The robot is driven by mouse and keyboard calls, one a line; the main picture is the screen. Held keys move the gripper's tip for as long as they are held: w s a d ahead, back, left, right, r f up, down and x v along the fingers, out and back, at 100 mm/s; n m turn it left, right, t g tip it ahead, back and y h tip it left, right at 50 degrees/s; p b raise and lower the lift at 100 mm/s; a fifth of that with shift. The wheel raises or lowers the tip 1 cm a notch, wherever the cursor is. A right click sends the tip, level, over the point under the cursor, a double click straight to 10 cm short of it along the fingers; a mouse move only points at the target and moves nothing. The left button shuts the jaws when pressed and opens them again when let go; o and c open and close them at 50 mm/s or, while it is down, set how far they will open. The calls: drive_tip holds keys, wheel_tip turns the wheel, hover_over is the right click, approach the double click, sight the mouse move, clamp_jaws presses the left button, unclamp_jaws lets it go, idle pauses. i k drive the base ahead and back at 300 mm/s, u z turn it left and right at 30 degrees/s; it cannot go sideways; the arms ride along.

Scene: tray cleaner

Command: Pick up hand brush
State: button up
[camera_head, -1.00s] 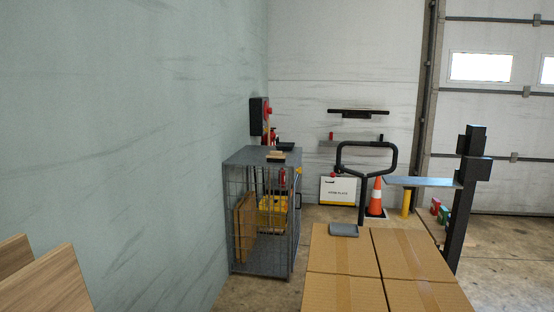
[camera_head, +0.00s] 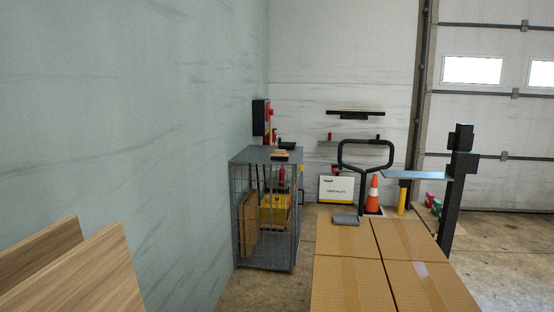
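A small item with a tan top and dark underside (camera_head: 281,155) lies on the grey top of the wire cage cart (camera_head: 252,156), near its front right. It looks like the hand brush, but it is too small and far off to be sure. A dark flat object (camera_head: 287,145) sits just behind it on the same top. My gripper is not in view.
Cardboard boxes (camera_head: 345,285) fill the lower middle, with a small grey tray (camera_head: 345,220) at their far edge. Wooden boards (camera_head: 85,275) stand lower left. A black handle frame (camera_head: 365,150), orange cone (camera_head: 373,193) and black post (camera_head: 452,195) stand beyond. Some floor shows by the cart.

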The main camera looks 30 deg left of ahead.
sight(278, 154)
drive_tip(key=u, duration=1)
drive_tip(key=k, duration=0.15)
drive_tip(key=z, duration=2.2)
drive_tip(key=i, duration=3.8)
drive_tip(key=z, duration=0.05)
